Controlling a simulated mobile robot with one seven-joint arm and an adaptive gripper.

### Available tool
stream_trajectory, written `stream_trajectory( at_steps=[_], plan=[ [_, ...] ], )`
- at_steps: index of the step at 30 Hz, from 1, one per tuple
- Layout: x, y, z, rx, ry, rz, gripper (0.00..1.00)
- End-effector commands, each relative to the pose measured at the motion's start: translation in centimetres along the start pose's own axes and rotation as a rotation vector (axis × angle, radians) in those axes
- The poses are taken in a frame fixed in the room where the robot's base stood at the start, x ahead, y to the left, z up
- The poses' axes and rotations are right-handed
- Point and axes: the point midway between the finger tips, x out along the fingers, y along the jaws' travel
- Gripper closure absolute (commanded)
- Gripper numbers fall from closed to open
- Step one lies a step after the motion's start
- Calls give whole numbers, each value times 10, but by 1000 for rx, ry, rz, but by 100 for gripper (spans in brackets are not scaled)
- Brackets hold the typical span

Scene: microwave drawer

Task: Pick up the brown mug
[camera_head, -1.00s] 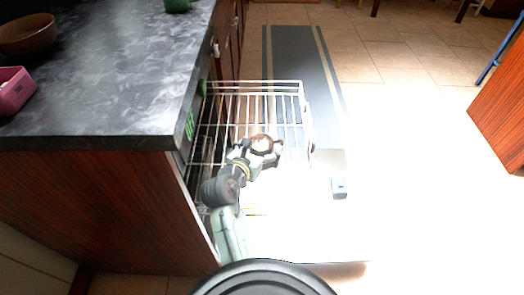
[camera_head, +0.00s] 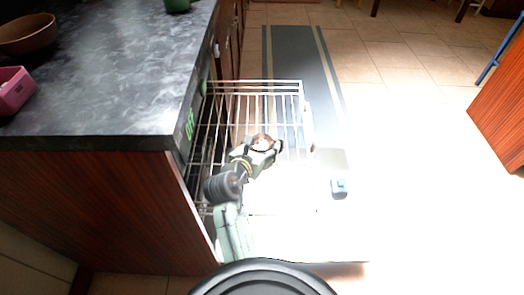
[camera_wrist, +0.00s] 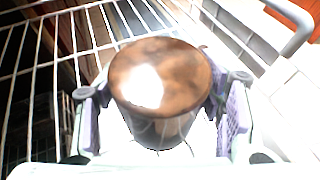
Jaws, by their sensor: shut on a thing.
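The brown mug (camera_wrist: 160,80) is large in the wrist view, between the two finger pads of my gripper (camera_wrist: 160,125). Its brown, mottled top faces the camera and its lower side looks dark and glossy. In the head view the mug (camera_head: 263,139) shows as a small brown patch at the end of my arm. My gripper (camera_head: 262,148) is shut on the mug, with one pad on each side. Both are over the wire rack (camera_head: 285,103) of the pulled-out drawer. I cannot tell whether the mug's bottom touches the rack.
A dark marbled counter (camera_head: 110,75) stands at left, with a pink container (camera_head: 14,90), a brown bowl (camera_head: 27,35) and a green object (camera_head: 177,5) on it. A small blue item (camera_head: 340,186) lies right of the rack. Tiled floor is open at right.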

Motion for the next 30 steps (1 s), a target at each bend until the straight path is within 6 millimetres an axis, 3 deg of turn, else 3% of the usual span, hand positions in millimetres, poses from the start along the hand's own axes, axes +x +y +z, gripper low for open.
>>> stream_trajectory(
  at_steps=[12,17,20,30],
  plan=[
    [0,0,1,1,-2,1,83],
    [-1,0,3,2,-2,1,83],
    [-5,1,13,5,-4,2,83],
    [-30,0,74,6,-6,2,83]
  ],
)
